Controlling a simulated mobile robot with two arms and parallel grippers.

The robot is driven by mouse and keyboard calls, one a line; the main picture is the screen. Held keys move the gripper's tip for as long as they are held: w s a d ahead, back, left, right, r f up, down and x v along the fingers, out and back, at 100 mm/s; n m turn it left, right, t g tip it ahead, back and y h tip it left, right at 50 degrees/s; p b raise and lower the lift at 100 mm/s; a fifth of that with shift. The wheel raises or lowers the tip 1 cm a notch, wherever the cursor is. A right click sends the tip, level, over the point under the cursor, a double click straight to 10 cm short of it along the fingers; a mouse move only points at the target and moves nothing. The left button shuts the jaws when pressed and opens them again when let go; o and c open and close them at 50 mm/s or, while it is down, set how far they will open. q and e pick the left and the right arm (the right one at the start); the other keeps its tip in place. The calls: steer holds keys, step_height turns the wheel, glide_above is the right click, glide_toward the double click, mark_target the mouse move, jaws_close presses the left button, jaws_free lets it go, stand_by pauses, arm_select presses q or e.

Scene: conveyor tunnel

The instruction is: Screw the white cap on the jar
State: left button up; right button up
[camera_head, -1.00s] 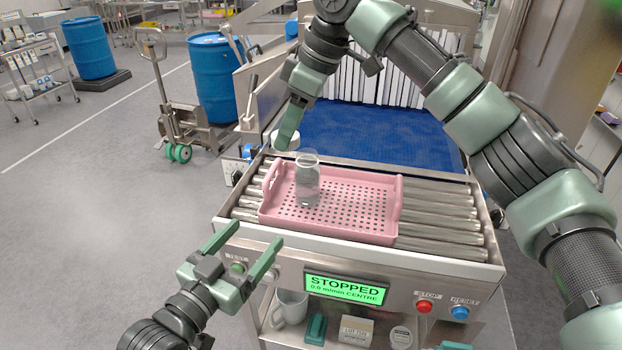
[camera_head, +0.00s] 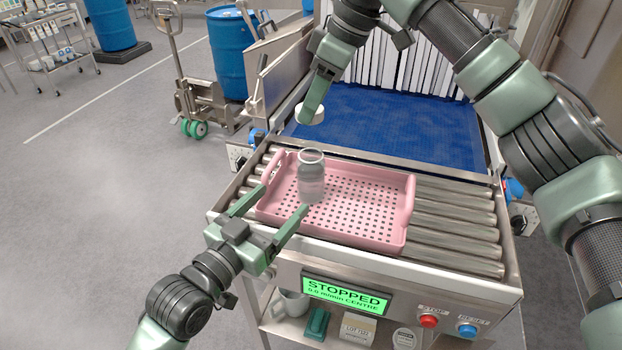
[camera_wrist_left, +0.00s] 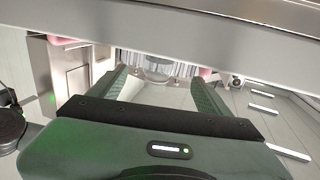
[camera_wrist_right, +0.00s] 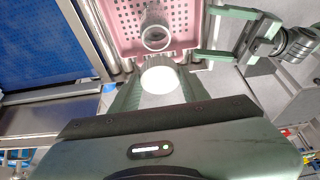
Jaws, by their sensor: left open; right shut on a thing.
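The clear glass jar (camera_head: 311,178) stands upright and open in the left part of the pink perforated tray (camera_head: 395,240). It also shows in the right wrist view (camera_wrist_right: 155,32). The white cap (camera_head: 309,115) is held by my right gripper (camera_head: 311,110), above and behind the jar and apart from it. The cap fills the space between the fingers in the right wrist view (camera_wrist_right: 159,80). My left gripper (camera_head: 284,197) is open and empty at the front left of the tray, with its fingers pointing toward the jar. One fingertip appears close to the jar's base; whether it touches I cannot tell.
The tray rests on metal rollers (camera_head: 455,230), with the blue belt (camera_head: 400,120) behind it. A panel (camera_head: 346,294) reading STOPPED is at the front, with red (camera_head: 428,321) and blue (camera_head: 466,330) buttons. A mug (camera_head: 292,303) and small items sit on the shelf below.

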mark_target(303, 178)
arm_select(q)
steer(key=x, duration=1)
steer(key=shift+w+d, duration=0.15)
steer(key=shift+w, duration=0.05)
jaws_close()
arm_select(e)
steer(key=shift+d+f, duration=0.1)
steer(key=shift+f, duration=2.3)
